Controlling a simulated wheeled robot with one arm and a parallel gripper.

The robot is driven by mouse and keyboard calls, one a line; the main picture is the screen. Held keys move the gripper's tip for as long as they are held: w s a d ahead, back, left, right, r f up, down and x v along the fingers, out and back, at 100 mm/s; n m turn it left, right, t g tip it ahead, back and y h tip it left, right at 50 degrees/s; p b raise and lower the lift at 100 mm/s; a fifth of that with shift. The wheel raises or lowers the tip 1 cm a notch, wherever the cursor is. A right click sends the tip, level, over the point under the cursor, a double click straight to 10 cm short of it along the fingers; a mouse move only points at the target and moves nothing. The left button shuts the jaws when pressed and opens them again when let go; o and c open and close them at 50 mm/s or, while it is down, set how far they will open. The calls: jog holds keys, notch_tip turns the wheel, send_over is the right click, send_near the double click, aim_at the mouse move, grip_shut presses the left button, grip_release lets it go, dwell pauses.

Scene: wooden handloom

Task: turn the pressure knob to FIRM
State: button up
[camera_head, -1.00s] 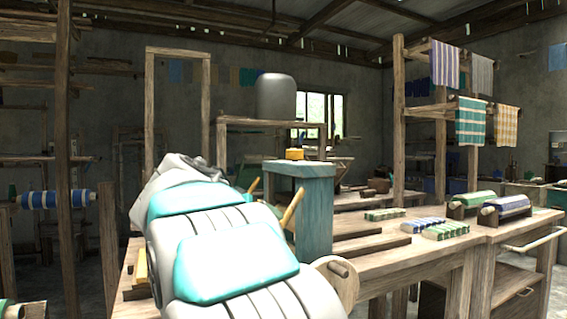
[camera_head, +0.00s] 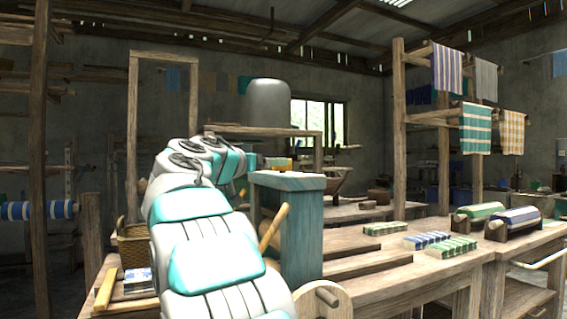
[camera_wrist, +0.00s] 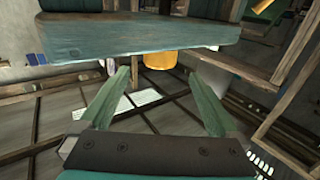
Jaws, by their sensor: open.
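A small yellow-orange knob (camera_head: 279,163) sits on top of a worn teal post (camera_head: 303,235). In the wrist view, which is upside down, the knob (camera_wrist: 160,60) sticks out from the flat teal face of the post (camera_wrist: 140,36). My gripper (camera_wrist: 158,76) is open and empty, its two teal fingers spread to either side of the knob, apart from it. How far the fingertips are from it in depth I cannot tell. In the head view my gripper (camera_head: 257,163) is beside the knob, on its left, and partly covers it. No markings on the knob are readable.
A slanted wooden handle (camera_head: 273,227) stands out from the post's left side. A wooden disc (camera_head: 322,302) is at the front edge. The loom table (camera_head: 410,248) carries striped cloth blocks (camera_head: 453,247) and thread rolls (camera_head: 511,216). A wicker basket (camera_head: 133,246) is at the left.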

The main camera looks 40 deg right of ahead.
jog(key=p+x, duration=0.1)
jog(key=x, duration=0.5)
jog(key=shift+w+d+p, duration=0.15)
jog(key=shift+d+p, duration=0.2)
jog(key=c, duration=1.4)
